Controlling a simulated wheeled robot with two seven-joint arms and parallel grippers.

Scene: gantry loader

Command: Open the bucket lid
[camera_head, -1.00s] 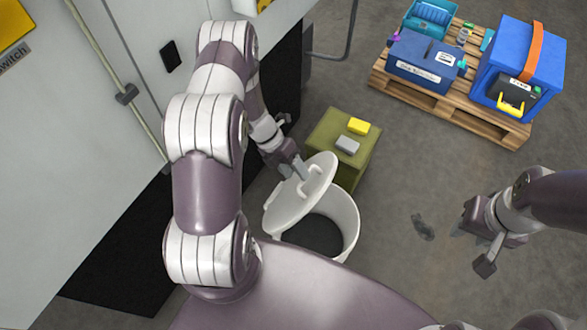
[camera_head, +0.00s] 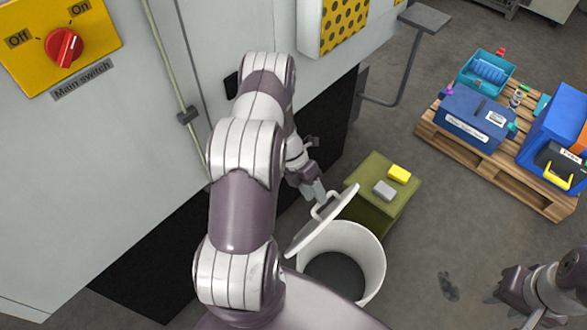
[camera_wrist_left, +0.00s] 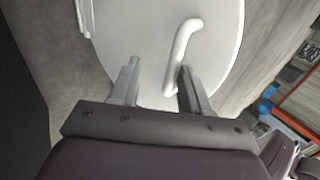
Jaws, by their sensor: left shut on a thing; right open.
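The white bucket (camera_head: 372,262) stands on the floor at the lower middle of the head view, its dark inside partly showing. Its white lid (camera_head: 322,228) is steeply tilted over the bucket's left side, lifted off much of the rim. Whether its lower edge touches the rim is hidden. My left gripper (camera_head: 320,194) is shut on the lid's handle (camera_head: 331,205). The left wrist view shows the curved handle (camera_wrist_left: 184,48) by the right finger and the lid's white face (camera_wrist_left: 145,40). My right gripper (camera_head: 502,306) is open and empty, right of the bucket.
An olive box (camera_head: 372,212) with a yellow block (camera_head: 399,173) and a grey block (camera_head: 384,190) stands close behind the bucket. A machine cabinet (camera_head: 120,170) is at left. A loaded pallet (camera_head: 500,177) is at upper right. Floor between bucket and pallet is mostly clear.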

